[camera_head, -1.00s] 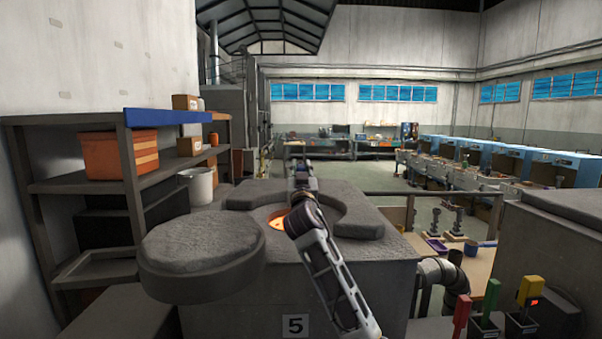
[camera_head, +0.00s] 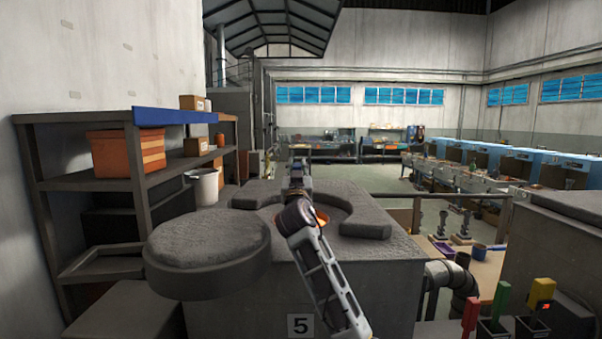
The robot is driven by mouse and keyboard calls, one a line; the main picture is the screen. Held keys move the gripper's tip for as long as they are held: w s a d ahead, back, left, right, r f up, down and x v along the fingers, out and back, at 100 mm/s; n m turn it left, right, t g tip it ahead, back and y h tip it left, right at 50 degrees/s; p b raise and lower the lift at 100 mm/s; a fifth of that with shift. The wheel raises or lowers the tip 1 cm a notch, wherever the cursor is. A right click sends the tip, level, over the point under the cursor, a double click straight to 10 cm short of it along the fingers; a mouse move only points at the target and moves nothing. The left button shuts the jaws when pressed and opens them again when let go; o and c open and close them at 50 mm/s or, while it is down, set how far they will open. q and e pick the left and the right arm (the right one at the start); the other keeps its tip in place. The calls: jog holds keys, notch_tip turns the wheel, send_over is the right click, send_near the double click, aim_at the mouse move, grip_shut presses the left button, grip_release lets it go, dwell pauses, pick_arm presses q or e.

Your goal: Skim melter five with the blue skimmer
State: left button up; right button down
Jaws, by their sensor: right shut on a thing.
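Melter five (camera_head: 390,262) is a grey block with a "5" plate on its front. Its round lid (camera_head: 205,250) is swung off to the left, so the opening is uncovered. A small orange glow (camera_head: 322,219) shows in the opening, right of my arm. My right gripper (camera_head: 297,165) is over the far side of the opening, seen from behind, mostly hidden by its own wrist. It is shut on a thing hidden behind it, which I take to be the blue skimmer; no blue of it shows. My left gripper is not in view.
Red (camera_head: 470,315), green (camera_head: 500,300) and yellow (camera_head: 541,292) handles stand in holders at the lower right. A shelf rack (camera_head: 135,172) and a white bucket (camera_head: 204,186) are at the left. Another grey block (camera_head: 570,235) stands at the right.

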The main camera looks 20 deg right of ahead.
jog(key=shift+w+a, duration=0.1)
jog(key=shift+a, duration=0.3)
jog(key=shift+a+b, duration=0.25)
jog(key=shift+b, duration=0.05)
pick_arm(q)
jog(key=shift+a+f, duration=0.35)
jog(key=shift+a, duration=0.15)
pick_arm(e)
jog(key=shift+a, duration=0.1)
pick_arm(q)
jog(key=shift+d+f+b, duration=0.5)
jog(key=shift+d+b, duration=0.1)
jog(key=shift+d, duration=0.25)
pick_arm(e)
jog(key=s+a, duration=0.1)
jog(key=s, duration=0.5)
jog(key=shift+a, duration=0.3)
jog(key=shift+s+d, duration=0.1)
jog(key=shift+d, duration=0.05)
